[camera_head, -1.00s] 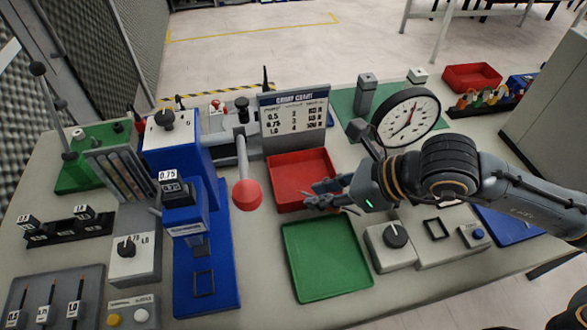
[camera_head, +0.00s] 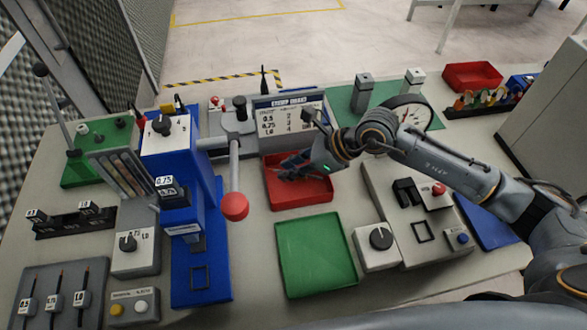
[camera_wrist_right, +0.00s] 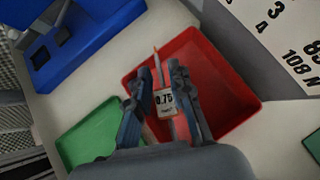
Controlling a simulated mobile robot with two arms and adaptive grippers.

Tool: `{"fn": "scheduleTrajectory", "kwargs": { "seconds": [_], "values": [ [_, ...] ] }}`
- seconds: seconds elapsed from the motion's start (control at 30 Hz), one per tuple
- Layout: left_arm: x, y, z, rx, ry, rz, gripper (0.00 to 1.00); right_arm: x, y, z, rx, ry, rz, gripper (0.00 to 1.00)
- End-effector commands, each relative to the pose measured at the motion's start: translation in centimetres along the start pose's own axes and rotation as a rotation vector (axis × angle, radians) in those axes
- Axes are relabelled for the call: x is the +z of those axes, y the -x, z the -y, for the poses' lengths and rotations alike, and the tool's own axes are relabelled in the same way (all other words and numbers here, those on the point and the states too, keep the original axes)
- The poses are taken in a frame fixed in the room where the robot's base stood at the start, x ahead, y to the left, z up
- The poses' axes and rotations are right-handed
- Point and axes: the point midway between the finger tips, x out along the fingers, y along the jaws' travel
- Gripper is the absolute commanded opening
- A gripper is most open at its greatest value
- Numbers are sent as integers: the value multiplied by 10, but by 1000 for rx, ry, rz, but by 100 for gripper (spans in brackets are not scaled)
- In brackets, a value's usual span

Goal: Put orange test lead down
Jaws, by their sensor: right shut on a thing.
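My right gripper (camera_head: 290,168) is over the red tray (camera_head: 302,197); its fingers also show in the right wrist view (camera_wrist_right: 157,74). It is shut on a thin test lead with a white 0.75 tag (camera_wrist_right: 164,103). The lead's thin pale end (camera_wrist_right: 157,58) sticks out past the fingertips, and the red tray (camera_wrist_right: 215,95) lies behind it. In the head view the lead is too small to tell from the fingers. Whether it touches the tray floor I cannot tell. My left gripper is not in view.
An empty green tray (camera_head: 315,258) lies in front of the red tray. A blue press (camera_head: 200,255) with a red-ball lever (camera_head: 234,206) stands to the left.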

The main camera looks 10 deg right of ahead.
Motion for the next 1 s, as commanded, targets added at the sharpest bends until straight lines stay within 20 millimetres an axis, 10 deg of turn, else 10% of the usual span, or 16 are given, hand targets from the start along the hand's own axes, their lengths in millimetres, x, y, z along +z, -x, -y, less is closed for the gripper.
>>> {"fn": "scheduleTrajectory", "kwargs": {
  "seconds": [0.9, 0.93, 1.0],
  "values": [
    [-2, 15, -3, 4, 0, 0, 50, -44, -44, 23, -1, 1, 1, 0],
    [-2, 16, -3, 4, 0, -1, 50, -44, -43, 23, -1, 1, 1, 25],
    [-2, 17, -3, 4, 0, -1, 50, -43, -42, 23, -1, 1, 0, 39]
  ]
}}
